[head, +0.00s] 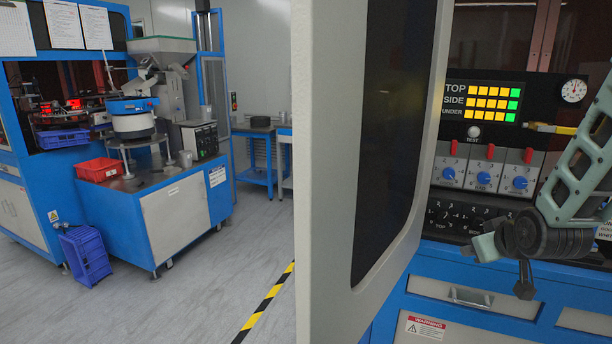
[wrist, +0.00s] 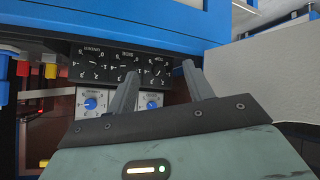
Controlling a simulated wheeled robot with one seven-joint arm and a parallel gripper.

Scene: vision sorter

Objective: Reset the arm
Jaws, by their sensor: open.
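My gripper (wrist: 159,72) is open and empty in the wrist view, its two dark fingers apart with the control panel (wrist: 68,75) behind them. The panel looks upside down there. In the head view my arm reaches in from the right edge, in front of the control panel (head: 459,212) of a blue machine. The end of my arm hangs before the panel's lower right part, below the blue knobs (head: 484,178). The fingers are hard to make out in that view. I see nothing between the fingers.
An open pale door (head: 330,150) with a dark window stands close by in the head view, left of the panel. Red switches (head: 490,152) stick out above the knobs. A feeder machine on a blue cabinet (head: 175,215) stands at left. The grey floor (head: 215,270) between is clear.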

